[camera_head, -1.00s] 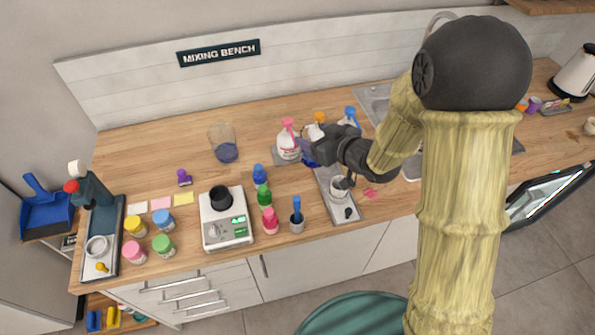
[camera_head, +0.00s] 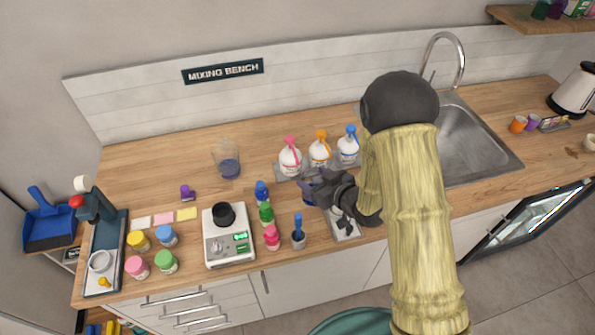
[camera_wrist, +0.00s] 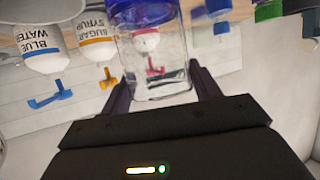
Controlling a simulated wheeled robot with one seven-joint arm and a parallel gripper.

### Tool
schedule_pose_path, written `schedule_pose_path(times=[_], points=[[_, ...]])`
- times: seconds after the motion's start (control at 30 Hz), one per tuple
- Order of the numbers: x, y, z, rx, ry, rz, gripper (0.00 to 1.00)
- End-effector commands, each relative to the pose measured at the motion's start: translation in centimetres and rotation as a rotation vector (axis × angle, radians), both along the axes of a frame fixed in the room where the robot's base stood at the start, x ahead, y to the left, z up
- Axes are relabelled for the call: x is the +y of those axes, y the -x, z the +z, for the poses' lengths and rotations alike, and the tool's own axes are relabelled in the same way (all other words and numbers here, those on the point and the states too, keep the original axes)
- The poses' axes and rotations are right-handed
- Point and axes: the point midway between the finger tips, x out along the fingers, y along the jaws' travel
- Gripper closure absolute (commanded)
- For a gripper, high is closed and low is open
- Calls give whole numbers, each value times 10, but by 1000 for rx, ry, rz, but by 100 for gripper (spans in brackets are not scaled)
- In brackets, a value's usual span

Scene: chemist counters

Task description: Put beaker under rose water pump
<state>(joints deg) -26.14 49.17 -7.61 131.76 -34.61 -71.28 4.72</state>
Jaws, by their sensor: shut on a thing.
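My gripper (camera_head: 314,186) is shut on a clear glass beaker (camera_wrist: 152,72) with blue at its base. The wrist view is upside down, and the beaker stands between the two fingers (camera_wrist: 163,92). In the head view the beaker (camera_head: 308,196) is mostly hidden by the gripper. A white bottle with a pink pump (camera_head: 290,160), likely the rose water, stands at the left of a row of three. Its label is not readable. It shows through the beaker glass in the wrist view. The gripper is in front of this row, apart from it.
The sugar syrup bottle (camera_head: 320,152) and blue water bottle (camera_head: 348,147) stand right of the pink pump. Small blue (camera_head: 262,192), green (camera_head: 266,213) and pink (camera_head: 272,237) bottles stand left of the gripper. A scale (camera_head: 229,247) and another glass vessel (camera_head: 227,160) are further left.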

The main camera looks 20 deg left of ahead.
Motion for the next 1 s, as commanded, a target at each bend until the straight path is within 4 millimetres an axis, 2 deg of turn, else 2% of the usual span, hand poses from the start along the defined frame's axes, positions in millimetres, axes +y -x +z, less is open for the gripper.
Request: schedule_pose_path(times=[0.1, 0.43, 0.8, 1.0], points=[[-1, 1, -15, 3, 2, 0, 69], [0, 0, -40, 1, 1, 0, 69], [34, -25, -37, -2, 0, 1, 69], [36, -27, -39, -1, -1, -1, 69]])
